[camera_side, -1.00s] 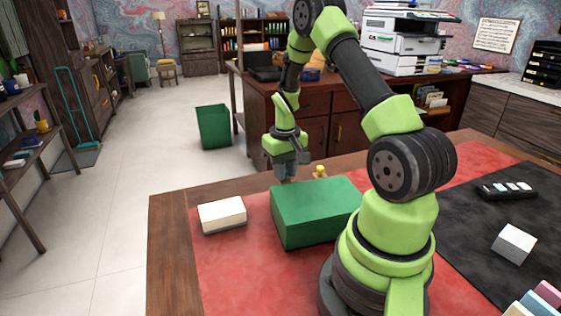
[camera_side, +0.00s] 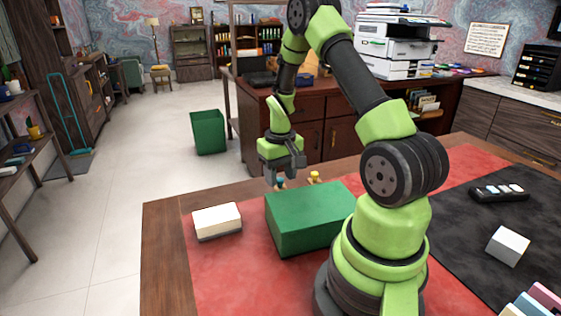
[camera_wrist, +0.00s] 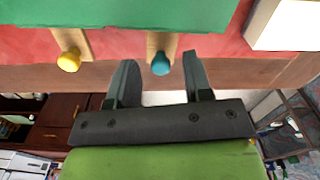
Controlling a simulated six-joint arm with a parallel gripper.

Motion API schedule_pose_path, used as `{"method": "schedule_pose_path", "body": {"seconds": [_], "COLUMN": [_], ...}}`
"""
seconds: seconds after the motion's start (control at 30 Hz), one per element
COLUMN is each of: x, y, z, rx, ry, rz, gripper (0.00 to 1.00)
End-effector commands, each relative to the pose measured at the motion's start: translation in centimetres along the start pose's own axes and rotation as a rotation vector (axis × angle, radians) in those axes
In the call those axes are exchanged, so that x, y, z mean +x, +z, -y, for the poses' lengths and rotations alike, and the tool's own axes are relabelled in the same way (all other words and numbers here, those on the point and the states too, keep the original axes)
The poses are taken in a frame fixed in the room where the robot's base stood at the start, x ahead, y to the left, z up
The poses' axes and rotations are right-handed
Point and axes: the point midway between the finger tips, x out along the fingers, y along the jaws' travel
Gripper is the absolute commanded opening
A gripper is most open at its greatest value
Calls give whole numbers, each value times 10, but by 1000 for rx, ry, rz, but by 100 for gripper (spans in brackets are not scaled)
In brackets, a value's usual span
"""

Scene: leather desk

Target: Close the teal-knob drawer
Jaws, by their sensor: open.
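The green drawer box (camera_side: 308,219) sits on the red desk mat, its knob side facing away from the side camera. In the wrist view the teal knob (camera_wrist: 161,64) is on a wooden drawer that sticks out from under the green top (camera_wrist: 130,12). The yellow knob (camera_wrist: 69,61) is on another drawer to its left, also sticking out; it shows in the side view too (camera_side: 315,175). My gripper (camera_wrist: 157,62) is open, with one finger on each side of the teal knob in the wrist view. I cannot tell whether a finger touches it.
A white block (camera_side: 217,220) lies left of the green box. Red mat (camera_side: 230,275) is bare in front of the box.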

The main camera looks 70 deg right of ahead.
Motion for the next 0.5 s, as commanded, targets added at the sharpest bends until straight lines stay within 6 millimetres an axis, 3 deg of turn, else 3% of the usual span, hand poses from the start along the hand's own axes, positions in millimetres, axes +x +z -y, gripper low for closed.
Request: {"method": "schedule_pose_path", "body": {"seconds": [0.3,0.5], "x": [-62,-86], "y": [0,0], "z": [0,0], "rx": [0,0], "ry": [1,0], "rz": [-6,-2], "gripper": [46,46]}}
